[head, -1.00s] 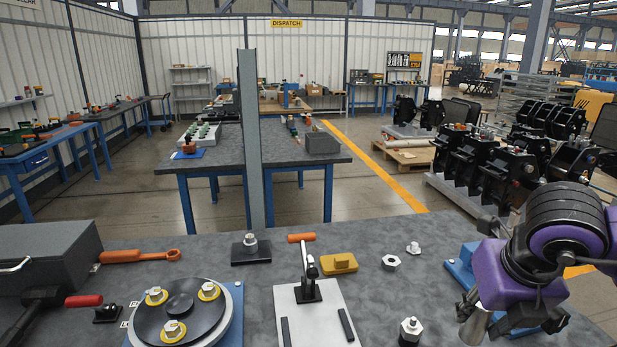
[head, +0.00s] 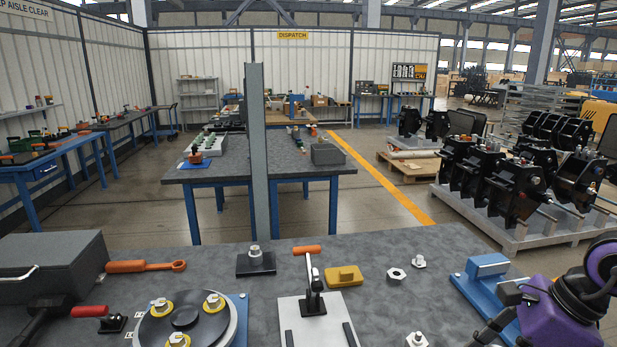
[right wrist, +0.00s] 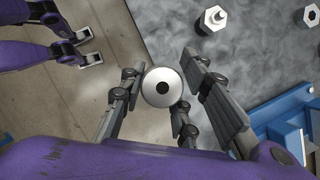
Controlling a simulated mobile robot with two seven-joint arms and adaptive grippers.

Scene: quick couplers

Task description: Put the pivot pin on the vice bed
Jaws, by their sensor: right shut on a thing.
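In the head view my right gripper (head: 492,326) is at the lower right, in front of the blue vice, and the pin cannot be made out. The blue vice bed (head: 478,290) lies at the table's right side; part of it shows in the right wrist view (right wrist: 288,122). My left gripper is not in view.
A hex nut (head: 396,274), a small bolt-like fitting (head: 418,261) and a stud with a nut (head: 416,340) stand left of the vice. A toggle clamp plate (head: 300,325), yellow block (head: 345,276), upright post (head: 259,150) and round fixture (head: 185,318) occupy the middle and left.

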